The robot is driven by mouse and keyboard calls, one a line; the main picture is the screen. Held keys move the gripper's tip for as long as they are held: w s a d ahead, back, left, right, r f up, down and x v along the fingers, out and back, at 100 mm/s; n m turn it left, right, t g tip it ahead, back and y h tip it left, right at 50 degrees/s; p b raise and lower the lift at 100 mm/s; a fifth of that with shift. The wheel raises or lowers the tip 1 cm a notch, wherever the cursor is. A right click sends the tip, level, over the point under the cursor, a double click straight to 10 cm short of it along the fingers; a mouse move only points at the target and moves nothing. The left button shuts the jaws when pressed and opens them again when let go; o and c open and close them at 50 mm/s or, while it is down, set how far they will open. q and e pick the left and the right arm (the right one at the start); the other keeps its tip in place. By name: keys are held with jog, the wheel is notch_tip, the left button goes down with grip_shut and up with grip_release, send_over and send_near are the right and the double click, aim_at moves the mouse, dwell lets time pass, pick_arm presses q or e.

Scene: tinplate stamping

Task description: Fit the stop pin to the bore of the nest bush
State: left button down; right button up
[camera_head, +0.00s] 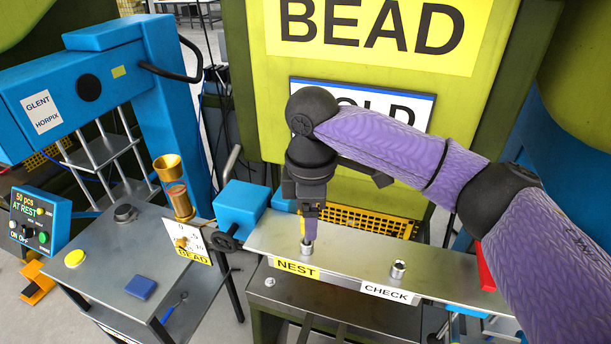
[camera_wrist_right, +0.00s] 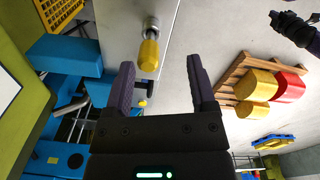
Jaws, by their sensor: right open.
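The stop pin shows a yellow grip in the head view (camera_head: 303,224) and in the right wrist view (camera_wrist_right: 149,55). It stands with its lower end at the metal nest bush (camera_head: 306,248), behind the NEST label. The bush also shows in the right wrist view (camera_wrist_right: 151,24). How deep the pin sits in the bore is hidden. My right gripper (camera_head: 309,222) points down over the bush. In the wrist view its open fingers (camera_wrist_right: 161,65) lie either side of the pin's line, with visible gaps. Contact with the pin cannot be told. My left gripper is not in view.
A second bush (camera_head: 398,269) stands by the CHECK label on the same rail (camera_head: 350,258). A red block (camera_head: 486,270) is at the rail's right. A blue block (camera_head: 241,205) with a black knob sits left of the nest. A side table (camera_head: 110,262) holds a blue pad (camera_head: 141,287).

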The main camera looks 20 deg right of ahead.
notch_tip(320, 180, down, 2)
jog(key=shift+w+f, duration=0.15)
jog(key=f, duration=0.1)
jog(key=w+f, duration=0.1)
jog(key=shift+w+f, duration=0.2)
jog(key=shift+f, duration=0.1)
jog(key=shift+s+f, duration=0.15)
jog(key=shift+s, duration=0.15)
jog(key=shift+w, duration=0.2)
jog(key=c, duration=0.3)
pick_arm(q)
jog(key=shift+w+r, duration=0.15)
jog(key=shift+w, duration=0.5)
pick_arm(e)
grip_shut()
